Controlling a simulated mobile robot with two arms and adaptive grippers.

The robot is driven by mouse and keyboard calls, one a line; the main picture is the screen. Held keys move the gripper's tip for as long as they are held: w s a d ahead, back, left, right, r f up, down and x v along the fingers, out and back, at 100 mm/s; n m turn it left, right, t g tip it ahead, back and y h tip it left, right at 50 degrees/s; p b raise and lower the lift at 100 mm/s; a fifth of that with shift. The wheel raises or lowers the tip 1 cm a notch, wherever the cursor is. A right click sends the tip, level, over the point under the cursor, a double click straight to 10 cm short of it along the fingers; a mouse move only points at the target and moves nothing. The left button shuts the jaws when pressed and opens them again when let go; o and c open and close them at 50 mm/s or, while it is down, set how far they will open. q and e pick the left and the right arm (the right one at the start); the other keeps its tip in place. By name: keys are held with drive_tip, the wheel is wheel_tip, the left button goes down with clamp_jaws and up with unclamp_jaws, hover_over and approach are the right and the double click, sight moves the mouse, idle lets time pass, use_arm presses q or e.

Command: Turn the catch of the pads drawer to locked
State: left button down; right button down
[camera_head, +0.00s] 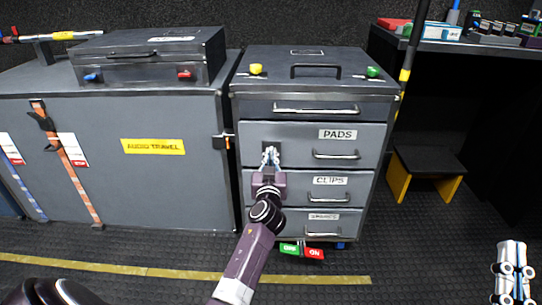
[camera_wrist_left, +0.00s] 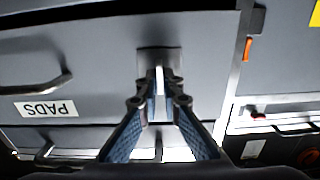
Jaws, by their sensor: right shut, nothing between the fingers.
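The pads drawer (camera_head: 312,146) is a grey drawer labelled PADS in the cabinet, and it looks closed. It also shows upside down in the wrist view (camera_wrist_left: 95,72). Its catch (camera_wrist_left: 159,76) is a pale narrow tab on a dark square plate (camera_wrist_left: 158,55), left of the drawer handle in the head view. My left gripper (camera_head: 269,156) is at the catch. In the wrist view its fingertips (camera_wrist_left: 159,92) close on both sides of the tab. The fingers partly hide the catch. My right gripper (camera_head: 513,268) is shut and empty at the lower right, away from the cabinet.
The clips drawer (camera_head: 325,193) and another drawer (camera_head: 325,219) lie below. A black and yellow stool (camera_head: 428,165) stands right. The floor in front is open.

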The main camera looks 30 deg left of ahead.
use_arm(q)
drive_tip(key=shift+m, duration=0.3)
drive_tip(key=m, duration=0.2)
drive_tip(key=shift+m, duration=0.4)
drive_tip(key=m, duration=0.2)
drive_tip(key=shift+r+m, duration=0.1)
drive_tip(key=shift+m, duration=0.2)
drive_tip(key=shift+w+d+m+p, duration=0.1)
drive_tip(key=shift+m+p, duration=0.65)
drive_tip(key=shift+m, duration=2.35)
drive_tip(key=shift+w+d+m+p, duration=0.1)
drive_tip(key=shift+m+p, duration=0.6)
drive_tip(key=shift+m, duration=2.4)
use_arm(e)
wheel_tip(320, 180, down, 15)
drive_tip(key=w+d+g+h, duration=0.1)
drive_tip(key=w+g+h, duration=0.1)
drive_tip(key=g, duration=0.5)
drive_tip(key=shift+d+r+h, duration=0.2)
drive_tip(key=shift+h, duration=0.1)
use_arm(q)
drive_tip(key=c, duration=2.1)
unclamp_jaws()
drive_tip(key=shift+f, duration=0.25)
use_arm(e)
drive_tip(key=shift+w, duration=0.1)
